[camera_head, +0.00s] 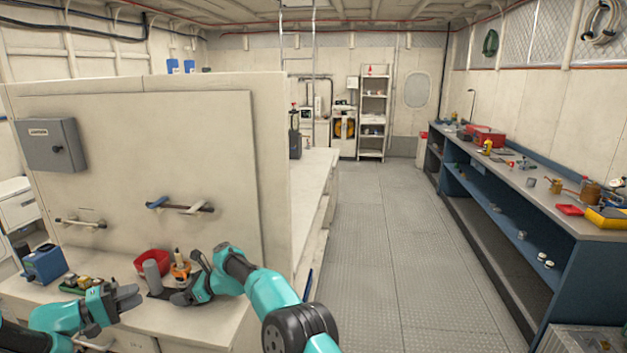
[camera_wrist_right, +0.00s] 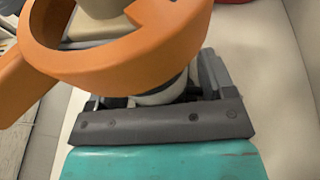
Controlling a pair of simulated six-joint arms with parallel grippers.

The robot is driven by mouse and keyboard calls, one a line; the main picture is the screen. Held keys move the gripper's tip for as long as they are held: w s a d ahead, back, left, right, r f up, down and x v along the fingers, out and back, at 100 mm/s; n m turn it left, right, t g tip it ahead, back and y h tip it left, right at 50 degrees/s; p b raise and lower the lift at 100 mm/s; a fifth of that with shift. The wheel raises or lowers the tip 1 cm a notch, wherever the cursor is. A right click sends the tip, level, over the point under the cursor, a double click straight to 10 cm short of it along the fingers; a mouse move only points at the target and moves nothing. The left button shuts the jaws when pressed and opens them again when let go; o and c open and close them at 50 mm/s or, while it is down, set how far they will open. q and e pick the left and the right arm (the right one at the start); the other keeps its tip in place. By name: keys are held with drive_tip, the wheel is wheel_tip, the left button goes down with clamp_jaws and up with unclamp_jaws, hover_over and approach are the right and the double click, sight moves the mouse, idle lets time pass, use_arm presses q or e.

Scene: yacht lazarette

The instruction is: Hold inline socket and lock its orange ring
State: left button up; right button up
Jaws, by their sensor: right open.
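The inline socket (camera_head: 180,271), with its orange ring, stands upright on the white counter in the head view. In the right wrist view the orange ring (camera_wrist_right: 120,62) is large and close, with a lever-like arm at its left, around a pale body. My right gripper (camera_head: 194,284) is open beside the socket; in its wrist view the fingers (camera_wrist_right: 155,92) lie to either side of the pale body below the ring. Contact cannot be told. My left gripper (camera_head: 130,294) is left of the socket, apart from it, and looks open and empty.
A grey cylinder (camera_head: 152,277) stands close left of the socket, with a red bowl (camera_head: 152,262) behind. A blue box (camera_head: 44,264) and small yellow-green parts (camera_head: 82,284) lie further left. Handles (camera_head: 180,206) stick out of the panel behind. The bench (camera_head: 530,190) is far right.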

drive_tip(key=v, duration=1.2)
